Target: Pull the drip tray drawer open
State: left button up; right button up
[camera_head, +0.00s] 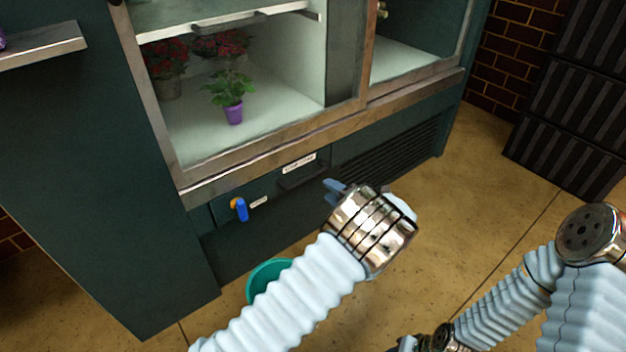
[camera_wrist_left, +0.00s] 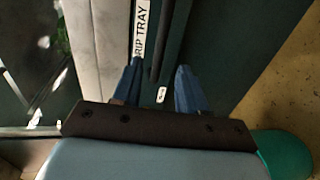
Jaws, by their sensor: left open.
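The drip tray drawer (camera_head: 275,192) is a dark green front low on the flower cabinet, with a white label and a dark bar handle (camera_head: 303,174). It looks flush with the cabinet. My left gripper (camera_head: 334,189) is open and empty in front of the drawer, near the right end of the handle. In the left wrist view the blue fingers (camera_wrist_left: 158,78) point at the drawer front, one on each side of the handle's line (camera_wrist_left: 161,42). The "DRIP TRAY" label (camera_wrist_left: 142,28) shows beside it. Contact cannot be told. My right gripper is out of view.
A blue valve lever (camera_head: 241,209) sits on the panel left of the drawer. A teal bucket (camera_head: 262,275) stands on the floor below, partly behind my left arm. Potted flowers (camera_head: 233,110) stand inside the cabinet above. Dark ribbed crates (camera_head: 570,110) stand at right; the floor between is clear.

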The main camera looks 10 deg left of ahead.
aim_at(311, 179)
pick_arm(q)
jog(key=b+x, duration=0.1)
jog(key=x, duration=1)
jog(key=shift+f, duration=0.1)
grip_shut()
